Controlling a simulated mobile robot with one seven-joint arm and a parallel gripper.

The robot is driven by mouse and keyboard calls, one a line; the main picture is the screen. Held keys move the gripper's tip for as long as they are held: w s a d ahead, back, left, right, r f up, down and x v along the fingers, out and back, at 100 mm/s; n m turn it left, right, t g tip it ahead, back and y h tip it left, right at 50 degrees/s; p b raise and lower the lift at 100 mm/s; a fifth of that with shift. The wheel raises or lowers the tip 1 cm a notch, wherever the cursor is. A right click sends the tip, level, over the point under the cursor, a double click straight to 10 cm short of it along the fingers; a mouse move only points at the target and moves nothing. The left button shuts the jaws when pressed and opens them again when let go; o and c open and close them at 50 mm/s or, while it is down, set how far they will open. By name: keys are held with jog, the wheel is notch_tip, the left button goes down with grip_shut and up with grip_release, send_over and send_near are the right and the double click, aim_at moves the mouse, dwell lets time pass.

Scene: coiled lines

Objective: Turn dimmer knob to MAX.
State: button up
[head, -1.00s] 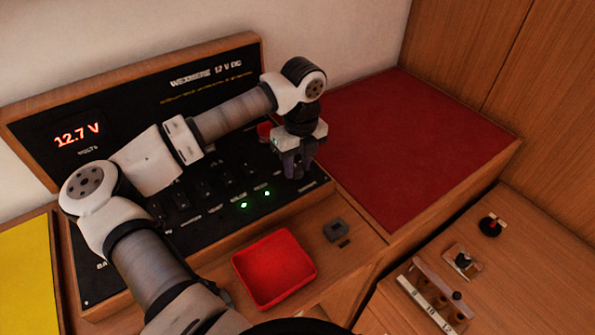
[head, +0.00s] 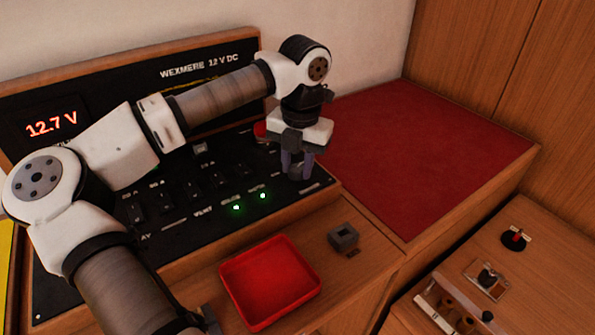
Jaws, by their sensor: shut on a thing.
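My gripper (head: 297,168) points down at the right end of the black switch panel (head: 215,222). Its fingers are shut on the dimmer knob (head: 296,173), a small dark grey knob on the panel. The fingers hide most of the knob, so its pointer and the MAX mark cannot be made out. A red round knob or button (head: 260,130) shows just behind and left of the gripper.
The display (head: 52,124) reads 12.7 V. A red tray (head: 270,283) and a small grey block (head: 343,237) lie on the wooden ledge in front. A red-topped surface (head: 430,160) is clear at right. Small fittings (head: 487,280) stand at lower right.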

aim_at(297, 170)
jog(key=m+b, duration=0.2)
jog(key=m, duration=0.3)
jog(key=shift+m, duration=0.3)
jog(key=m, duration=0.4)
jog(key=shift+w+a+m+b, duration=0.1)
jog(key=shift+m+b, duration=0.3)
jog(key=shift+r, duration=0.1)
jog(key=o, duration=1)
jog(key=r, duration=1.3)
jog(key=shift+s+r, duration=0.35)
jog(key=shift+s, duration=0.05)
